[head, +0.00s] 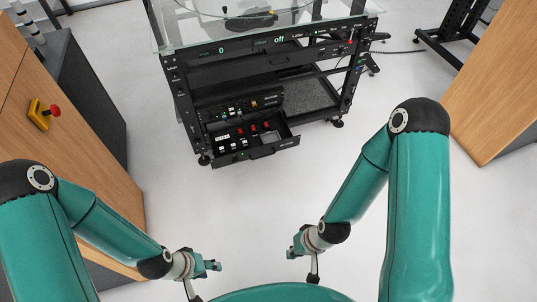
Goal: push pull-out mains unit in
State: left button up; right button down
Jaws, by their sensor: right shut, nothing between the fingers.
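The pull-out mains unit (262,136) is the lowest drawer in the black turntable rack (277,51). It sticks out toward me, and its open top shows sockets and red switches. Its front panel with a small handle faces me. My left gripper (214,266) is at the lower left, well short of the unit; its fingers are too small to read. My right gripper (294,247) is at the lower middle, shut and empty. It is also apart from the unit, with bare floor between.
A glass top covers the rack. Another unit (238,107) with lit controls sits just above the drawer. A wooden cabinet with a red button (53,111) stands left. A wooden panel (500,95) stands right. The white floor (230,205) before the rack is clear.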

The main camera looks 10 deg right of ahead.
aim_at(263, 142)
jog(key=z, duration=0.25)
jog(key=i, duration=1)
jog(key=z, duration=0.55)
jog(key=k, duration=1.1)
jog(key=u, duration=0.45)
jog(key=i, duration=0.85)
jog(key=u, duration=0.05)
